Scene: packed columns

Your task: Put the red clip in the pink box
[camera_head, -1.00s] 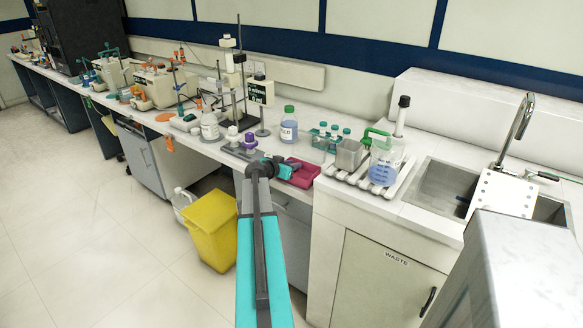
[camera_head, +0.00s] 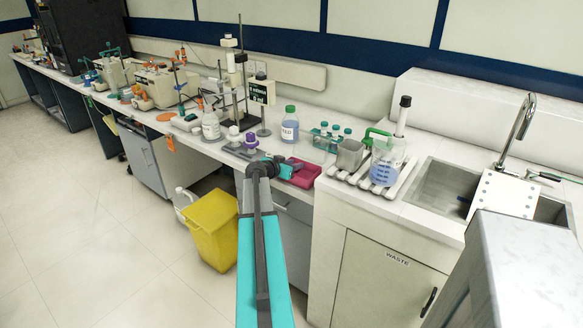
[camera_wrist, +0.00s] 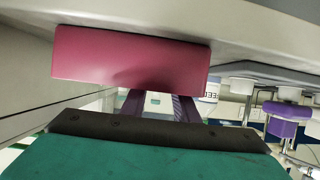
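The pink box (camera_head: 304,175) sits at the front edge of the bench, left of the sink unit. In the wrist view the pink box (camera_wrist: 130,60) is large and close, across the top of the picture. My gripper (camera_wrist: 156,104) points toward it, with two dark fingers and a gap between them. The fingertips are hidden behind the box, so I cannot see whether anything is between them. In the head view my arm reaches up to the bench front beside the box, and the fingers are not clear there. I cannot make out the red clip in either view.
Left of the box stand purple-capped items (camera_head: 251,140) and a clamp stand (camera_head: 233,90). Behind it are a blue bottle (camera_head: 289,128) and a tube rack (camera_head: 327,138). A draining rack (camera_head: 349,177) lies to the right.

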